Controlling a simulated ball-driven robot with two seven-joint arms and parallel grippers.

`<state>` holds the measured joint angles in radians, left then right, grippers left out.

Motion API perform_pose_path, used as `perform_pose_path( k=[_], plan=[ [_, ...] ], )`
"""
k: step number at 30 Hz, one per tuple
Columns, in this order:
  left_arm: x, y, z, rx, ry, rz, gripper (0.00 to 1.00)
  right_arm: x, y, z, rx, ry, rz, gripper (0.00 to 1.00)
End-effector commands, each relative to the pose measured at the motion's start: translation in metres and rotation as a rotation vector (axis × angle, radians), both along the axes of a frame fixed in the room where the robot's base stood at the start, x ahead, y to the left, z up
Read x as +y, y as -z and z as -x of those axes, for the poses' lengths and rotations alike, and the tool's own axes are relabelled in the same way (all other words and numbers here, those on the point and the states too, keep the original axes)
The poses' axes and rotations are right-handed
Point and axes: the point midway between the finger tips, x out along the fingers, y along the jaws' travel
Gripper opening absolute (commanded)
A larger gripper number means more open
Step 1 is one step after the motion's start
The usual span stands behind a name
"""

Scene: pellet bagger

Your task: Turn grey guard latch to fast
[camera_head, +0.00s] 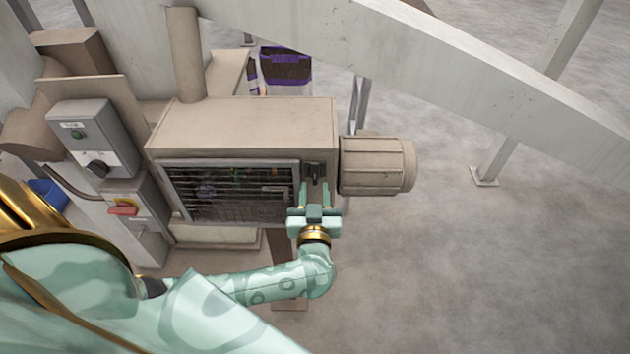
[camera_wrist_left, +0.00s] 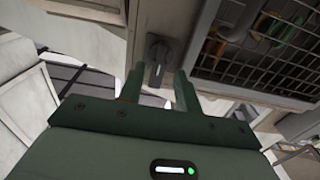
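The grey guard latch (camera_head: 315,171) is a small dark handle on the beige housing's front, just right of the mesh guard (camera_head: 228,192). In the left wrist view the latch (camera_wrist_left: 159,50) hangs roughly vertical on its plate. My left gripper (camera_head: 316,190) is just in front of and below the latch, with its fingers pointing at it. In the left wrist view the two fingers of the gripper (camera_wrist_left: 159,74) are spread apart, and the latch's lower end shows between the tips. Whether a finger touches it I cannot tell. My right gripper is out of view.
A ribbed motor (camera_head: 376,166) sticks out right of the housing (camera_head: 245,128). At the left are a grey control box (camera_head: 95,135) with a black knob and a red handle (camera_head: 123,208) on a yellow plate. A pale beam (camera_head: 430,55) crosses above. The floor at right is clear.

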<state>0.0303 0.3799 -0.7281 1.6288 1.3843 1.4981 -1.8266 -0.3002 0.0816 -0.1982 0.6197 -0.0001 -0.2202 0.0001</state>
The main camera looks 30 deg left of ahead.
Motion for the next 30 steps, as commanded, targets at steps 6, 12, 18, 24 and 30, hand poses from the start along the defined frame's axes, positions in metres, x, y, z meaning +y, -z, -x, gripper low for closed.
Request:
perform_pose_path(
  k=[6,12,18,24,30],
  plan=[
    [0.014,0.000,-0.023,0.000,0.001,-0.001,0.34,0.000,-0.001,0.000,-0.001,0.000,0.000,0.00],
    [0.016,0.000,-0.027,0.000,0.001,0.001,0.34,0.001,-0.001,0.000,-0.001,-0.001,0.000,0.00],
    [0.016,0.000,-0.026,-0.001,0.001,0.001,0.17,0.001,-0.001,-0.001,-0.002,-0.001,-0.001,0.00],
    [0.016,0.000,-0.026,-0.001,0.001,0.001,0.00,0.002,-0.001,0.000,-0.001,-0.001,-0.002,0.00],
    [0.016,0.000,-0.026,-0.009,0.000,0.017,0.00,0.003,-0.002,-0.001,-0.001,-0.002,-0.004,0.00]
  ],
)
